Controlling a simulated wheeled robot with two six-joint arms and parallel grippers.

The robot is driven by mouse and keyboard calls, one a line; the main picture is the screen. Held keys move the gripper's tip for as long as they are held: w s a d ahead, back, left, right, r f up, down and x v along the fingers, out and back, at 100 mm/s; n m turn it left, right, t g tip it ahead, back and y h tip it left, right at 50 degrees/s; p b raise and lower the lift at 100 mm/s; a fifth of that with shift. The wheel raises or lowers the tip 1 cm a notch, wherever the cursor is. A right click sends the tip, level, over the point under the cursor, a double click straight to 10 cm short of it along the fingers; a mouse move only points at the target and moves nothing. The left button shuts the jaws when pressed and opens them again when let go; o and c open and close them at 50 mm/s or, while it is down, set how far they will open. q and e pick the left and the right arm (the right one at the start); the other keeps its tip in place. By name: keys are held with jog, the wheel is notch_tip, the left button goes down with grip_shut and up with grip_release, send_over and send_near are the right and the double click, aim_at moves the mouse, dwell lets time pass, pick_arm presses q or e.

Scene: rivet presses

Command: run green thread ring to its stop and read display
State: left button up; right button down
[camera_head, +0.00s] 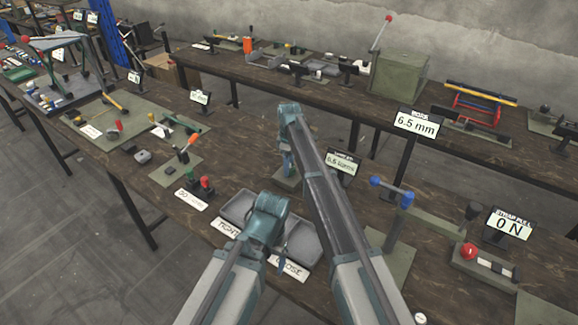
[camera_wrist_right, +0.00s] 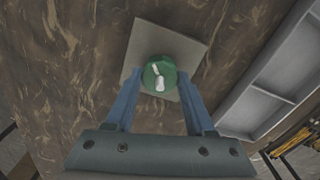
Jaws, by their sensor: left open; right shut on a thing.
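The green thread ring (camera_wrist_right: 150,78), round with white marks on top, sits over a square grey plate (camera_wrist_right: 146,32) in the right wrist view. The blue fingers of my right gripper (camera_wrist_right: 158,80) are closed on its two sides. In the head view the right gripper (camera_head: 288,165) points down over the plate (camera_head: 284,184), and it hides the ring. The small display (camera_head: 342,162) beside it reads about "5.5 turns"; its first digit is hard to read. My left gripper (camera_head: 276,262) is open, low over the grey trays.
Grey trays (camera_head: 238,207) with "TIGHT" and "LOOSE" labels stand in front of the plate. Other displays read "6.5 mm" (camera_head: 416,124) and "0 N" (camera_head: 510,226). A blue-handled fixture (camera_head: 400,215) stands to the right. Bare wood lies left of the plate.

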jog(key=m, duration=0.5)
jog(key=shift+m, duration=0.3)
jog(key=m, duration=0.4)
jog(key=shift+w+d, duration=0.1)
jog(key=m, duration=0.9)
jog(key=shift+d+m, duration=0.1)
jog(key=shift+m, duration=0.2)
jog(key=shift+m, duration=0.3)
jog(key=shift+c, duration=1.3)
grip_release()
